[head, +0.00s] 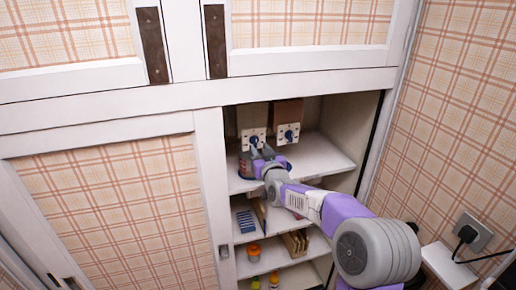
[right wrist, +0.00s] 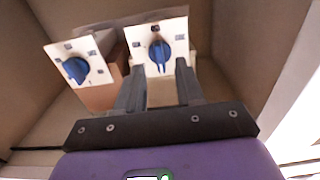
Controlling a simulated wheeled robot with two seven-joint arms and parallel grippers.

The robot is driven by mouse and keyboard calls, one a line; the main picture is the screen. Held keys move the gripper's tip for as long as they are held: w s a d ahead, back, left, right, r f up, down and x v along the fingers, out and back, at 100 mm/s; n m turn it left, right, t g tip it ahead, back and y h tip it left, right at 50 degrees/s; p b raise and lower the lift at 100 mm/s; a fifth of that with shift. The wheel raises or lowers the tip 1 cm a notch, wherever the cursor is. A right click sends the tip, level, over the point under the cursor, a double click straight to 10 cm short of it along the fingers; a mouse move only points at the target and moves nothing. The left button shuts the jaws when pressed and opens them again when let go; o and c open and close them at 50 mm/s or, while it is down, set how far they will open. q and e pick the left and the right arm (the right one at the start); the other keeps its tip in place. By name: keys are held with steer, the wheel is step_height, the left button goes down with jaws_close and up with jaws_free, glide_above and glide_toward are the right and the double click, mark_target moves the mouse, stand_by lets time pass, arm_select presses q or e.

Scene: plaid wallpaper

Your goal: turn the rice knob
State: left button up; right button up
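Two dispensers with white square front plates and blue knobs stand side by side on the cabinet's upper shelf. In the head view, one blue knob (head: 254,140) is on the left and the other blue knob (head: 289,134) is on the right. I cannot read which is rice. My right gripper (head: 259,155) is just below the left knob. In the right wrist view, its two fingers (right wrist: 160,68) are apart, with one blue knob (right wrist: 160,54) between and beyond the tips; contact is unclear. The other knob (right wrist: 76,68) is outside them. My left gripper is not in view.
The upper shelf (head: 319,157) is bare to the right of the dispensers. Lower shelves hold boxes and an orange jar (head: 254,252). A white cabinet post (head: 213,190) bounds the opening on the left. A wall socket (head: 472,234) with a plug is at right.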

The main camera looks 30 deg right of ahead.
steer(key=shift+v, duration=2.2)
